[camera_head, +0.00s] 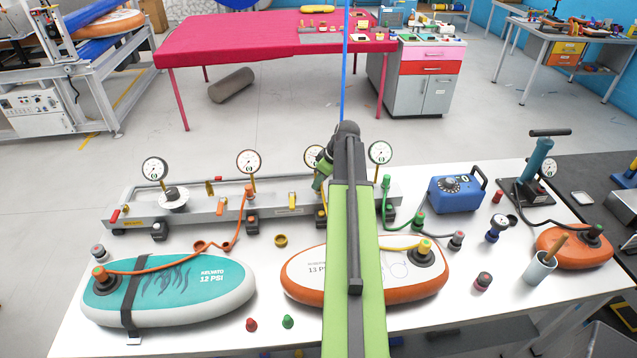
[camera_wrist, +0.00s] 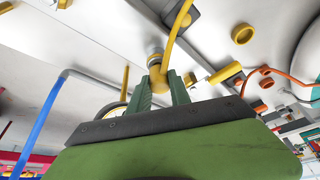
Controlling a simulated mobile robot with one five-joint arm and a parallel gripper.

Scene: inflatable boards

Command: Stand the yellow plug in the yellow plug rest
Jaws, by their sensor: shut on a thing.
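My gripper (camera_wrist: 168,90) has its green fingers closed around a yellow piece that looks like the yellow plug (camera_wrist: 157,76). A pale grey collar shows at its end, and a yellow hose (camera_wrist: 179,28) runs close beside it. In the head view my arm hides most of the gripper and what it holds. A hollow yellow ring (camera_head: 281,240), which looks like the yellow plug rest, sits empty on the white table; it also shows in the wrist view (camera_wrist: 242,33), apart from my gripper. A yellow fitting (camera_head: 425,245) with a yellow hose sits on the orange-edged board's valve.
A grey manifold (camera_head: 210,208) with several gauges and levers spans the table's back. The teal board (camera_head: 150,295) lies at left, the orange-edged board (camera_head: 300,280) under my arm. Red (camera_head: 251,325) and green (camera_head: 288,322) caps stand in front. A blue box (camera_head: 457,194) is at right.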

